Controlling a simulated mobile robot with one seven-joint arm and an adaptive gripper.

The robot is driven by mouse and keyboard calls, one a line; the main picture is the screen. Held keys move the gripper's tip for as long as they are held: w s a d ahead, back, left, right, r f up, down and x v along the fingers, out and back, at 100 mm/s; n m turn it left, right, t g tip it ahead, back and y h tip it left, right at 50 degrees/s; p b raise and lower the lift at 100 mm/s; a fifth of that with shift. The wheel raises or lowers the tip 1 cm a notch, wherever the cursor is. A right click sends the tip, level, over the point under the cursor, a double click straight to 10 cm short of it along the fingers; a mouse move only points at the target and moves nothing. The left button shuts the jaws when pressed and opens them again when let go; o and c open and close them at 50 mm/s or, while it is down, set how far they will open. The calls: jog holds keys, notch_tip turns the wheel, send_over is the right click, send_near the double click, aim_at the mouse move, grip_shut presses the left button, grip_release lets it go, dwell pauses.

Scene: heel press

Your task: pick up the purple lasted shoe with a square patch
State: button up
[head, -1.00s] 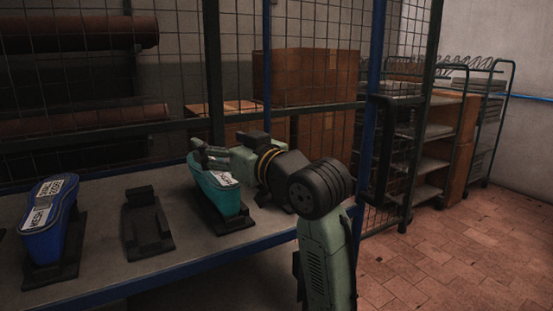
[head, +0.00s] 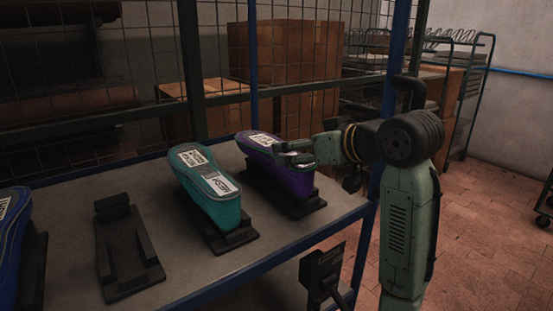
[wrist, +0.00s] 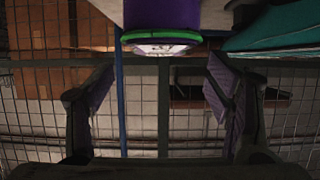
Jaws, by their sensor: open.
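The purple lasted shoe (head: 287,180) stands on a dark stand near the right end of the bench, with a white label on top. My gripper (head: 282,151) reaches in from the right, at the shoe's top in the head view. In the wrist view the purple shoe (wrist: 165,14) shows at the top edge with a green rim and white label. My open gripper (wrist: 160,78) has its two fingers apart with nothing between them, and the shoe lies beyond the tips. I cannot make out a square patch.
A teal shoe (head: 222,207) stands just left of the purple one. Further left are an empty dark stand (head: 127,252) and a blue shoe (head: 8,235). A mesh panel with a blue post (head: 392,90) stands close to the arm. Boxes (head: 285,65) sit behind the mesh.

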aim_at(273, 164)
jog(key=p+x, duration=0.2)
jog(key=x, duration=0.5)
jog(key=shift+r, duration=0.1)
jog(key=shift+s, duration=0.1)
jog(key=shift+c, duration=0.5)
grip_shut()
